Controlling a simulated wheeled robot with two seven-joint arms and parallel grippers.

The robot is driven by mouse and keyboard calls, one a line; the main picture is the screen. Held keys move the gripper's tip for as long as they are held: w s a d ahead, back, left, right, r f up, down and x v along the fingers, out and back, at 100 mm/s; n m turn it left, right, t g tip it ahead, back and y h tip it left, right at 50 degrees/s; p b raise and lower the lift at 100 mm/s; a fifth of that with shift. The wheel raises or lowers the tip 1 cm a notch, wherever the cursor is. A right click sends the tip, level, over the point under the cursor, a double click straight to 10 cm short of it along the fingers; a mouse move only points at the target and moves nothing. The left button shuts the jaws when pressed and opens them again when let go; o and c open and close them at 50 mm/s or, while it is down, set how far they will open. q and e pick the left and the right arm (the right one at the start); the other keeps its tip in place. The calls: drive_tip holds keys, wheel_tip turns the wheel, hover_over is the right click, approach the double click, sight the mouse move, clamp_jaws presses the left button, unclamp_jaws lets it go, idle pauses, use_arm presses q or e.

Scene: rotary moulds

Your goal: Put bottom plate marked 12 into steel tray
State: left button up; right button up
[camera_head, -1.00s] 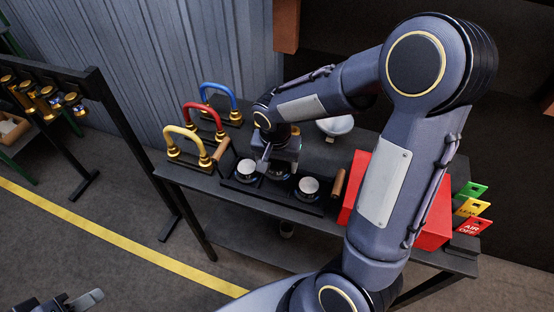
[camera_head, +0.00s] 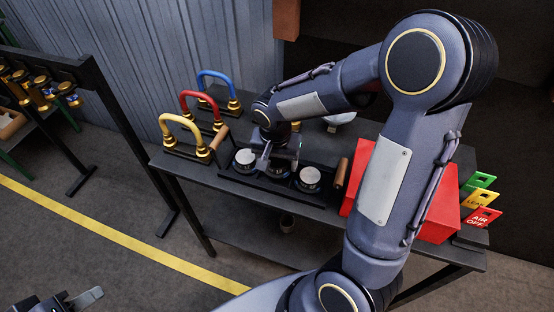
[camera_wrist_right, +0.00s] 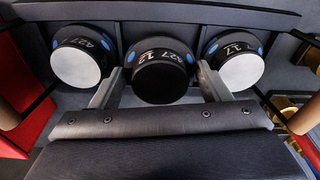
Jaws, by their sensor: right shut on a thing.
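In the right wrist view, a dark round plate marked 427 and 12 (camera_wrist_right: 160,78) sits between my right gripper's fingers (camera_wrist_right: 160,84), which are shut on it. In the head view my right gripper (camera_head: 279,162) is over the middle of a dark tray with wooden handles (camera_head: 234,178), and the plate is mostly hidden under it. I cannot tell whether the plate rests in the tray or is just lifted, nor whether this tray is the steel one. My left gripper (camera_head: 88,298) is at the bottom left corner, cut off, its jaw state unclear.
Two pale-topped round plates (camera_wrist_right: 77,62) (camera_wrist_right: 235,68) flank the held one closely. Yellow (camera_head: 186,128), red (camera_head: 203,105) and blue (camera_head: 219,86) handles stand left on the table (camera_head: 190,165). A red box (camera_head: 435,210) is on the right, and a pale bowl (camera_head: 340,119) behind.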

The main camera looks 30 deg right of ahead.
drive_tip(key=shift+f+b, duration=0.25)
drive_tip(key=shift+b, duration=0.3)
idle(1.2)
drive_tip(key=shift+f+b, duration=0.45)
drive_tip(key=shift+f, duration=0.05)
drive_tip(key=shift+s+a+f, duration=0.1)
drive_tip(key=shift+s+f, duration=0.1)
idle(0.5)
